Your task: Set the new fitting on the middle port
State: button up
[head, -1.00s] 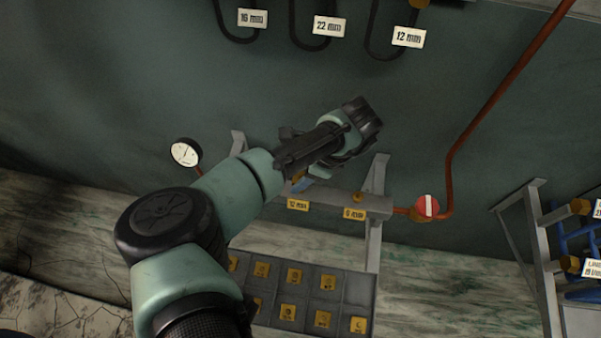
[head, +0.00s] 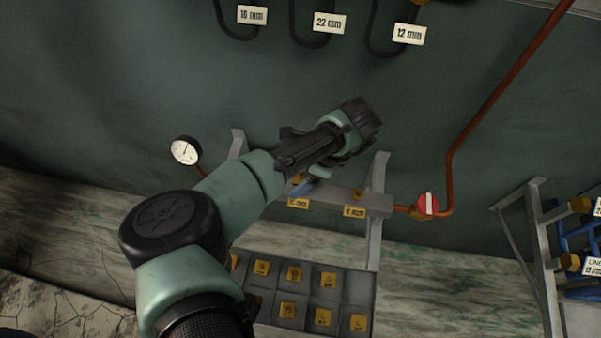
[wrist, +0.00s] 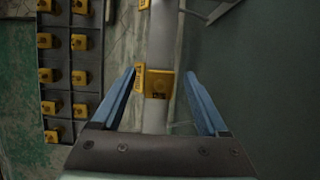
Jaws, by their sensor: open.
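The grey manifold bar (head: 333,198) is mounted between two brackets in the head view and runs up the wrist view. A yellow square fitting (wrist: 160,84) sits on it beside a yellow port label (wrist: 139,78). My gripper (wrist: 159,74) is open, its blue fingers on either side of this fitting, with gaps on both sides. In the head view, the wrist hides much of the bar's left part. A brass piece (head: 298,180) shows beside a blue finger above a partly covered label (head: 298,203). Another brass piece (head: 358,195) is above the right label (head: 354,211).
A dark tray (head: 267,294) with several yellow-tagged fittings lies below the bar. A pressure gauge (head: 185,150) is at left. A red valve (head: 428,205) and copper pipe (head: 448,165) are at right, with a grey rack (head: 540,250) beyond. Labelled hoses hang above.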

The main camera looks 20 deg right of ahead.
jog(key=shift+r, duration=0.1)
jog(key=b+v, duration=0.2)
jog(key=v, duration=1)
jog(key=shift+r, duration=0.4)
jog(key=shift+d, duration=0.1)
notch_tip(320, 180, up, 6)
jog(key=p, duration=0.6)
